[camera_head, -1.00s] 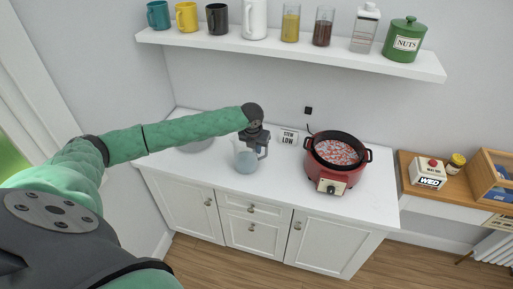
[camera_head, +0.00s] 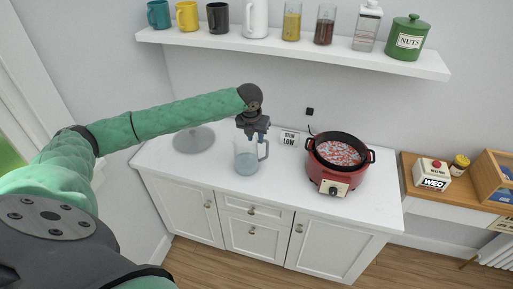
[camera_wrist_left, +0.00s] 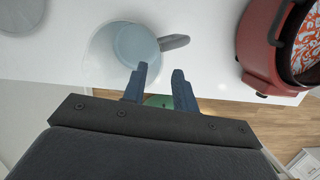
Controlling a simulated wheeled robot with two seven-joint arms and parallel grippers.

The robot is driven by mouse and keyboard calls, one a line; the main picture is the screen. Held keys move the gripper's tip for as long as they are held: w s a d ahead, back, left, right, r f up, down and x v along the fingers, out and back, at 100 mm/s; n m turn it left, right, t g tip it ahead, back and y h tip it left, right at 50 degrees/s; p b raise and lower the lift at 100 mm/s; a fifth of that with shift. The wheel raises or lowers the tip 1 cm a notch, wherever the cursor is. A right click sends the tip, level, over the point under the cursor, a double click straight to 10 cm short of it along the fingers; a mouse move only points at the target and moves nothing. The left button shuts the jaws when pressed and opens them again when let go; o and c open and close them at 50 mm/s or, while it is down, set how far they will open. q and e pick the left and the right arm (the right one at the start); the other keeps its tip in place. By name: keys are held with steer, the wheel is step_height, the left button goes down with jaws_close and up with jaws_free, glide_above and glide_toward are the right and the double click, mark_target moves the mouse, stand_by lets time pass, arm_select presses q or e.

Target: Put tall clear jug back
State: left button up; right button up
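The tall clear jug (camera_head: 245,160) stands upright on the white counter, with bluish contents, its handle on the right side. My left gripper (camera_head: 256,136) is just above and behind the handle in the head view. In the left wrist view, the jug (camera_wrist_left: 133,50) and its grey handle (camera_wrist_left: 175,42) lie beyond the fingertips. The two dark blue fingers of the left gripper (camera_wrist_left: 159,75) are apart with nothing between them. My right gripper is not in view.
A round grey disc (camera_head: 193,140) lies on the counter left of the jug. Above, the shelf (camera_head: 300,50) holds mugs, a white pitcher, glass containers and a green nuts jar.

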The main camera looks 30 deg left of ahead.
arm_select(q)
steer(key=shift+b+v, duration=0.45)
steer(key=shift+v, duration=1.85)
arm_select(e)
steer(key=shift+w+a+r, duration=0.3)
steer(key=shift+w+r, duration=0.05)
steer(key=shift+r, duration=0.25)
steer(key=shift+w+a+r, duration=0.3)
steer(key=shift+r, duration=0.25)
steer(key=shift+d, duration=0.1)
